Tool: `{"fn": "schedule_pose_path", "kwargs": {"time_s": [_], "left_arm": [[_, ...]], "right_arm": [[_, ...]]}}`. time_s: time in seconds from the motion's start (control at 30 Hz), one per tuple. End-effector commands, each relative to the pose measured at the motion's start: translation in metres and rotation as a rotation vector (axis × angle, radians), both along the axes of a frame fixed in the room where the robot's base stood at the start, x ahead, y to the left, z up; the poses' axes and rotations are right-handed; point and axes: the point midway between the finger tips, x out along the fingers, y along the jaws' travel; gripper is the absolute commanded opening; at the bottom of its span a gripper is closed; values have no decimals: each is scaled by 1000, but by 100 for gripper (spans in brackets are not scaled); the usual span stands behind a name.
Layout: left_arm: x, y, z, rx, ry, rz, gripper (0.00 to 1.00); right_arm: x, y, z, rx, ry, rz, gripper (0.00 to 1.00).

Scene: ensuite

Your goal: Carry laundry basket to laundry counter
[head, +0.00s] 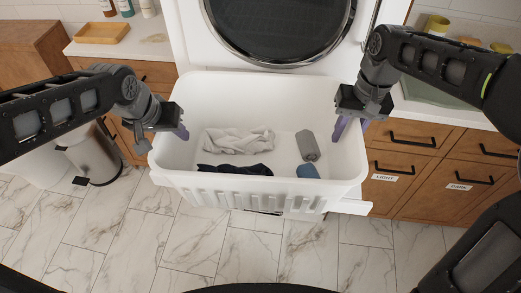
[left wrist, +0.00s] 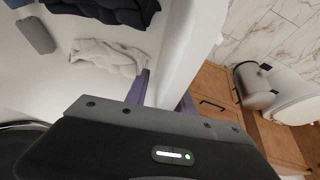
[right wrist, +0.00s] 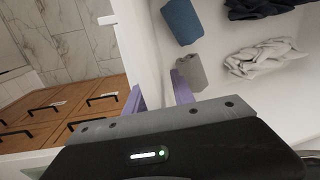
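The white laundry basket (head: 260,187) sits upright in front of the white machine. It holds a pale cloth (head: 238,141), a dark cloth (head: 235,170), a grey roll (head: 308,146) and a blue roll (head: 308,171). My left gripper (head: 180,128) has its purple fingers on either side of the basket's left wall, as the left wrist view (left wrist: 163,95) shows. My right gripper (head: 352,128) straddles the right wall the same way, as the right wrist view (right wrist: 160,95) shows. Both look shut on the walls. The fingers partly hide the contact.
The white machine (head: 205,45) with a round dark door (head: 280,30) stands behind the basket. Wooden cabinets labelled light and dark (head: 435,175) stand at the right. A metal bin (head: 92,155) stands at the left. The marble-tiled floor (head: 240,250) in front is clear.

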Motion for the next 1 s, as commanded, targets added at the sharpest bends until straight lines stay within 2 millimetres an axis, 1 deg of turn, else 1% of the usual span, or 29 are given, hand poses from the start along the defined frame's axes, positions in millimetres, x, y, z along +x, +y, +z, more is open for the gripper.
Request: {"fn": "schedule_pose_path", "kwargs": {"time_s": [0.2,0.57,1.0], "left_arm": [[0,0,0,0,0,1,30],[0,0,0,0,0,1,1],[0,0,0,0,0,1,0]], "right_arm": [[0,0,0,0,0,0,30],[0,0,0,0,1,0,1],[0,0,0,0,0,0,0]]}}
